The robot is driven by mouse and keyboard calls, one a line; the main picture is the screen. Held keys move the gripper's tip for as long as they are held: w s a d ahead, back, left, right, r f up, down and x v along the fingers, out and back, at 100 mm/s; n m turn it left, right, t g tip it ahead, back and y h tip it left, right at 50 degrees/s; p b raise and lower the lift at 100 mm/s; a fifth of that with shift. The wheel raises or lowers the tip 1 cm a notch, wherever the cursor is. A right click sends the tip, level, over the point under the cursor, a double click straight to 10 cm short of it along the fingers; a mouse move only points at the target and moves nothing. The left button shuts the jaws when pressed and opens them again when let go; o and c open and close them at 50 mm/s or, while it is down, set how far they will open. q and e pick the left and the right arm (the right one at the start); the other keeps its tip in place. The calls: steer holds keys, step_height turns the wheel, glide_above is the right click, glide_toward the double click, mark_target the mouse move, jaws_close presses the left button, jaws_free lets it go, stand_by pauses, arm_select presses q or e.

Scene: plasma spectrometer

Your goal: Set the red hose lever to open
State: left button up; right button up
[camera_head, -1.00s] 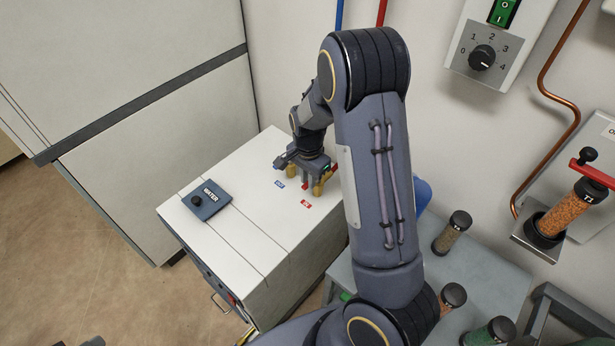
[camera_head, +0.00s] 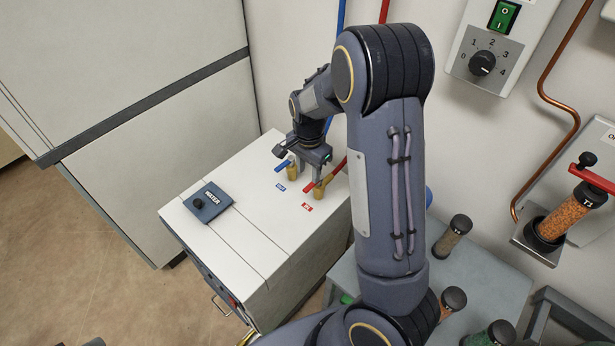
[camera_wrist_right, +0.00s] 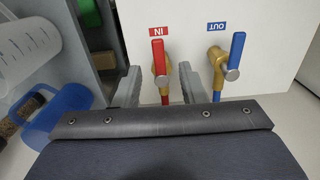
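The red hose lever (camera_head: 310,187) sits on a brass valve on top of the white cabinet, near the red "IN" label. In the right wrist view the red lever (camera_wrist_right: 158,57) runs upright in the picture, roughly in line with its red hose. My right gripper (camera_head: 312,158) is over the back of the cabinet top. In the wrist view its two grey fingers (camera_wrist_right: 160,86) are apart, one to each side of the red lever's valve, with nothing visibly gripped. Only small dark tips show at the head view's bottom left edge, possibly my left gripper; its state is unclear.
The blue lever (camera_head: 284,167) on its own brass valve stands close to the red one, by the "OUT" label. Sample jars (camera_head: 452,234) stand on a grey table at the right.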

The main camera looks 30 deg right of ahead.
mark_target(308, 187)
steer(key=shift+r, duration=1.45)
steer(key=s+a+r+n+t+y+p, duration=0.1)
steer(key=s+a+r+n+t, duration=0.1)
steer(key=s, duration=0.5)
steer(key=s+a+r+n+t+y+p, duration=0.1)
steer(key=s+a+r+n, duration=0.4)
steer(key=s+r+n, duration=0.2)
steer(key=s+a+r+n+t+y+p, duration=0.1)
steer(key=s+a+r+n+t, duration=0.1)
steer(key=s+r, duration=0.4)
steer(key=s+a+n, duration=0.1)
steer(key=s+n, duration=0.1)
steer(key=shift+s+a+r+t+y+p, duration=0.25)
steer(key=shift+s+t+y+p, duration=0.05)
steer(key=shift+y, duration=0.1)
